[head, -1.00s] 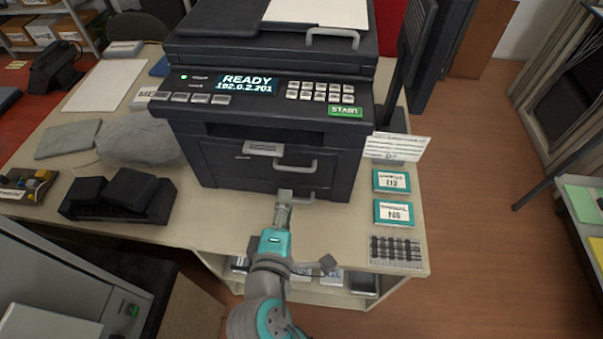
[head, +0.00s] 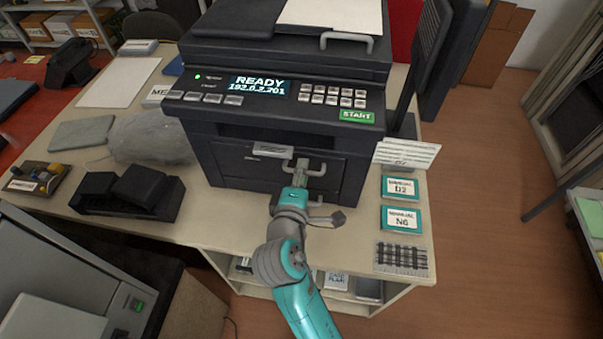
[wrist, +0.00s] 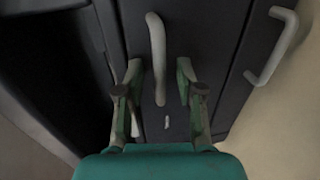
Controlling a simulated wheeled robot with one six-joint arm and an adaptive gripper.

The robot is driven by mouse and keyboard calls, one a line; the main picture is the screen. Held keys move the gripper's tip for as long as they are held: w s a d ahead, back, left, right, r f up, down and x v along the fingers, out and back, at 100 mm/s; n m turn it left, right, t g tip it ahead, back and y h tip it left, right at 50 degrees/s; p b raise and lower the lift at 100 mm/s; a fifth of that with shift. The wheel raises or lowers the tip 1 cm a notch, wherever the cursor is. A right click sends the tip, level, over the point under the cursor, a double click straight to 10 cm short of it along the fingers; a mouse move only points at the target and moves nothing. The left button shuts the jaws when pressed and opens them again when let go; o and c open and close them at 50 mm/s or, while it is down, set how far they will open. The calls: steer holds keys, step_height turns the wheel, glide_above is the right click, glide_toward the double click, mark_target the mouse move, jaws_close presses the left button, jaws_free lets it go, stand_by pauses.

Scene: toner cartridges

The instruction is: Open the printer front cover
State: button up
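The dark printer (head: 200,145) stands on the desk with its display reading READY. Its front cover (head: 236,166) looks closed, flush with the body. A grey bar handle (head: 318,168) on the cover is partly hidden by my gripper. In the wrist view this handle (wrist: 157,45) runs between my two fingers. My gripper (head: 301,168) is at the handle, and in the wrist view (wrist: 159,72) its fingers are spread, one on each side, with visible gaps to the bar.
A second handle (wrist: 272,48) sits lower on the printer front. Cartridge boxes D2 (head: 400,188) and N6 (head: 401,218) lie at the desk's right. A black holder (head: 128,200) and a grey bag (head: 150,137) lie at left. A white card (head: 406,153) stands beside the printer.

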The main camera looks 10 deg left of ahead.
jaws_close()
steer(key=shift+s, duration=0.1)
